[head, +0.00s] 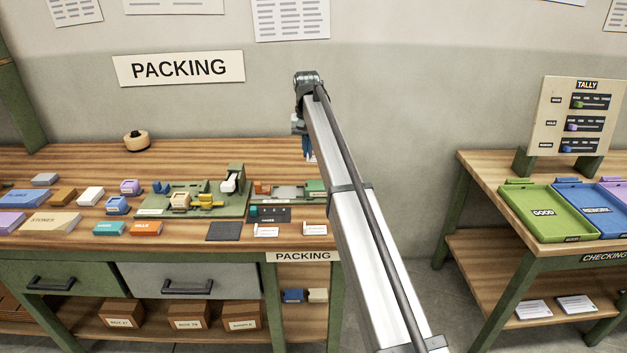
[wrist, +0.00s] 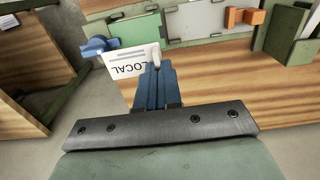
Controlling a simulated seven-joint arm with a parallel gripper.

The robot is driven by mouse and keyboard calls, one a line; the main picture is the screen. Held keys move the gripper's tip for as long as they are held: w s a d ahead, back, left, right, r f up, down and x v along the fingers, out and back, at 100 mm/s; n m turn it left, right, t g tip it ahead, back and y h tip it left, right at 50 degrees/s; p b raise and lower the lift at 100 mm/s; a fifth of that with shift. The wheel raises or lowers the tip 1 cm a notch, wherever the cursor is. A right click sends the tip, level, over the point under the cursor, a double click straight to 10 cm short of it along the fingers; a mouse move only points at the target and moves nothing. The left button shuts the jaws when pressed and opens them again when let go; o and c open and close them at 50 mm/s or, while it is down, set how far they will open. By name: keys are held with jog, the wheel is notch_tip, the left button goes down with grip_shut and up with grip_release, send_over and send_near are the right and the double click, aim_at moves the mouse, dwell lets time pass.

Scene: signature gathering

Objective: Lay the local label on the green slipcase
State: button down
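The label juts out to the left of the fingertips. In the head view my gripper (head: 308,151) hangs over the right end of the packing bench, with a small white patch at its tip. A green flat piece, apparently the green slipcase (wrist: 136,30), lies in a fixture just beyond the label in the wrist view. It also seems to show at the bench's right end (head: 316,187). The label appears apart from it; the exact gap cannot be told.
The packing bench (head: 190,232) holds a green fixture (head: 170,210), coloured blocks and two white cards (head: 266,231) near its front edge. An orange piece (wrist: 250,16) and a dark green upright (wrist: 285,38) stand right of the slipcase. A checking table with trays (head: 545,228) is at right.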

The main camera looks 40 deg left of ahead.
aim_at(308, 183)
notch_tip(308, 183, down, 9)
jog(key=shift+f, duration=0.1)
dwell(0.4)
jog(key=shift+f, duration=0.15)
jog(key=c, duration=1.3)
grip_release()
notch_tip(308, 183, up, 12)
jog(key=shift+r, duration=0.2)
jog(key=shift+c, duration=0.4)
